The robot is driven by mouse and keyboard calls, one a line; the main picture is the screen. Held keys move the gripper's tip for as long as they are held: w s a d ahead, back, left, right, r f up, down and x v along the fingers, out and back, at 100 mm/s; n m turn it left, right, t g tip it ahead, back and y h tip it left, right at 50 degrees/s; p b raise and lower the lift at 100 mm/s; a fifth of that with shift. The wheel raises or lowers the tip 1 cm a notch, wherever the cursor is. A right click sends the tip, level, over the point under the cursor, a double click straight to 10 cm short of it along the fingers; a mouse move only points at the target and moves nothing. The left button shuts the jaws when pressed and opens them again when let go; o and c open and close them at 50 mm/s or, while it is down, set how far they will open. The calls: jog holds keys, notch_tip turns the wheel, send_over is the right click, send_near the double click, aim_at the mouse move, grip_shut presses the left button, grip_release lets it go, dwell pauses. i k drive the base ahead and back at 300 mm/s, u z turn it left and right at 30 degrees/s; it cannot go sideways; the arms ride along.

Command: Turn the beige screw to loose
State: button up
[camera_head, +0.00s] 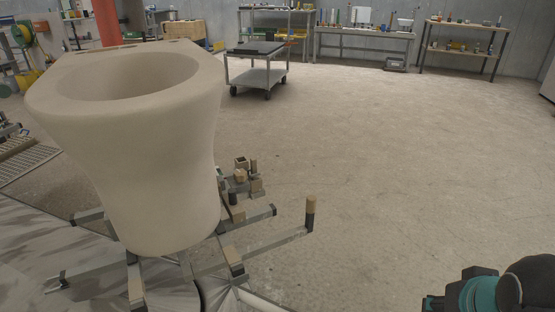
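A large beige toilet-shaped ceramic piece (170,150) stands on a grey metal carousel frame (275,241) at the left. A small clamp-like mechanism (256,186) with beige and dark parts sits just right of its foot. A small beige knob-like part (241,175) is on that mechanism. An upright post (310,204) with a beige top and dark lower part stands at the end of a frame bar. I cannot tell which of these beige parts is the screw. Part of my arm shows at the bottom right, well apart from the frame. My gripper's fingers are not visible.
The concrete floor right of the carousel is wide and clear. A grey cart (255,70) stands behind it. A workbench (363,47) and a shelf with bottles (462,43) line the back wall. Frame bars stick out low toward the right.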

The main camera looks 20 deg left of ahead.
aim_at(240, 176)
jog(key=z, duration=0.1)
jog(key=i, duration=0.6)
jog(key=u, duration=0.75)
jog(key=i, duration=0.6)
jog(key=u, duration=0.6)
